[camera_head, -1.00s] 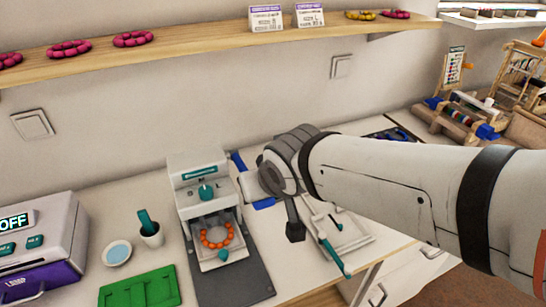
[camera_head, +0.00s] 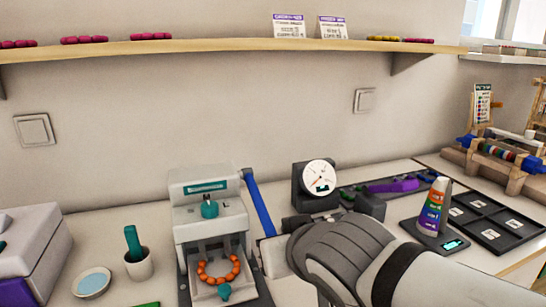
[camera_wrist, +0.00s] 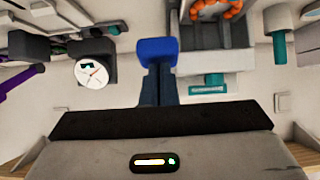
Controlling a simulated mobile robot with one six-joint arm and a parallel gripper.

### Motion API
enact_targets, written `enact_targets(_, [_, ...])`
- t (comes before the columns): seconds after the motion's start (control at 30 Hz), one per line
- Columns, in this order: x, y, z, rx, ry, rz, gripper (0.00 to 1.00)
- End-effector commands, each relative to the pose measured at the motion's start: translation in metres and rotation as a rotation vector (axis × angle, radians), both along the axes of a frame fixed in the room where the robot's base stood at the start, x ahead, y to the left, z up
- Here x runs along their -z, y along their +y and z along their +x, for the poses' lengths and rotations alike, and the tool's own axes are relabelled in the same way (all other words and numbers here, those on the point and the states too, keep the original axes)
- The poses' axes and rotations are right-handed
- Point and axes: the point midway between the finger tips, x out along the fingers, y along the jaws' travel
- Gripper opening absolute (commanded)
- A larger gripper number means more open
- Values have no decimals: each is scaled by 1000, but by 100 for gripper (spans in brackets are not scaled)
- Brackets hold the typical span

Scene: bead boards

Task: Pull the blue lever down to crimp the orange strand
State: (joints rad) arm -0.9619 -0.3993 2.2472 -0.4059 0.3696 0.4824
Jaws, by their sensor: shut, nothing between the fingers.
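The orange strand (camera_head: 203,272) lies as a ring of beads on the press's lower bed, under the teal knob. In the wrist view, which is upside down, the blue lever (camera_wrist: 157,50) shows in the middle beside the press. My gripper (camera_wrist: 157,72) looks shut and empty, with its dark fingers in line with the lever; I cannot tell whether they touch it. In the head view my arm hides the fingers.
A dial gauge (camera_head: 318,174) stands right of the lever. A striped bottle (camera_head: 434,205) on a scale and a black tray (camera_head: 483,222) are further right. A white cup (camera_head: 139,265) and a dish (camera_head: 92,283) are left of the press. A wooden shelf (camera_head: 220,47) runs above.

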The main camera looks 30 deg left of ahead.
Motion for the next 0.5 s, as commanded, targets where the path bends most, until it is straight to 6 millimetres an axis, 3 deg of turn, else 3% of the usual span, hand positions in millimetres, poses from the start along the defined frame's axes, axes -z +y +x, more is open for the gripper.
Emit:
enact_targets(0.03, [8,0,0,1,2,-2,0])
enact_targets(0.5, [21,0,1,0,10,-14,0])
